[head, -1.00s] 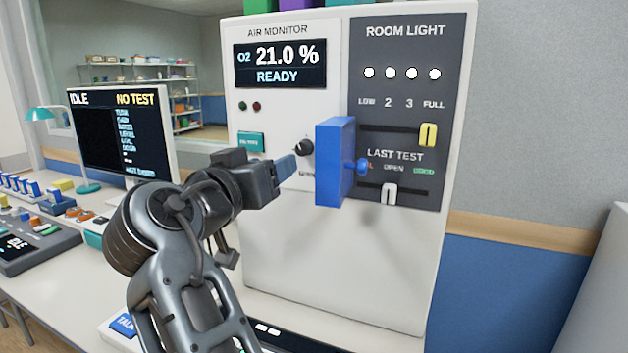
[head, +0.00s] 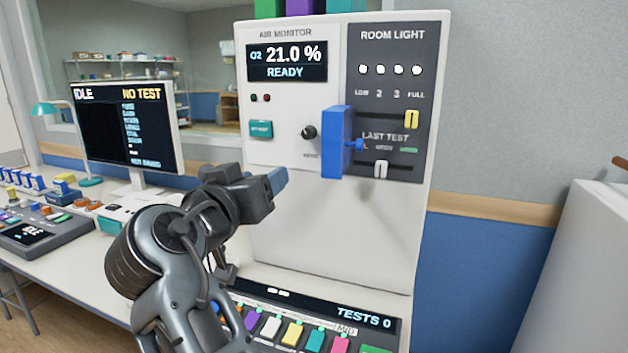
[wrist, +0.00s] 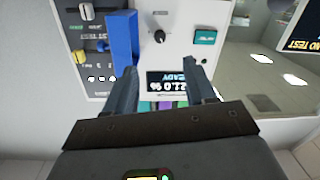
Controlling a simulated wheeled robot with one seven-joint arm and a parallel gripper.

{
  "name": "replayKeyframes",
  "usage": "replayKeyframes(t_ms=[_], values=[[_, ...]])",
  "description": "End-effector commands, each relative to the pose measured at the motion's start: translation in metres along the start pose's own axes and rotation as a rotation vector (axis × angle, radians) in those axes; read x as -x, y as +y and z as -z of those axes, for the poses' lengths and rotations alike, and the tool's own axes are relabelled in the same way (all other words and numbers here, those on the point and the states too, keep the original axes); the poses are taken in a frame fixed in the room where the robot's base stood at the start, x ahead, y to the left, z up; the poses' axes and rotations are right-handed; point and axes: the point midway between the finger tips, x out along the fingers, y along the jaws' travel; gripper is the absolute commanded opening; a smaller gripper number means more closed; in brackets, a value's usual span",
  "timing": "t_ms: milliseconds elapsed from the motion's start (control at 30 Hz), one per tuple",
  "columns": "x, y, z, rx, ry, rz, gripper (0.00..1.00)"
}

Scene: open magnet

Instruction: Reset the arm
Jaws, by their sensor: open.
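My gripper (head: 279,179) is in front of the white air monitor panel (head: 280,220), below and to the left of its black knob and blue block. In the wrist view my gripper (wrist: 162,75) shows two separated fingers with nothing between them. The arm is raised and bent over the desk. The wrist view is upside down, with the panel's blue block (wrist: 124,42) left of the fingers and the black knob (wrist: 160,36) beyond them.
A monitor (head: 125,125) reading IDLE, NO TEST stands at left. A console with coloured buttons (head: 292,333) and "TESTS 0" lies below the panel. A grey-white cabinet (head: 575,270) stands at right. The panel shows 21.0 % READY.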

Motion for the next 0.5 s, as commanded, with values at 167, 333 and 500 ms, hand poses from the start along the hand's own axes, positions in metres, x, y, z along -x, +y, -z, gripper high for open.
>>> replayKeyframes(t_ms=[167, 333, 500], values=[[-0.003, 0.004, -0.031, 0.028, -0.011, 0.030, 0.55], [-0.004, 0.011, -0.071, 0.062, -0.024, 0.073, 0.55], [-0.002, 0.025, -0.127, 0.103, -0.047, 0.132, 0.55]])
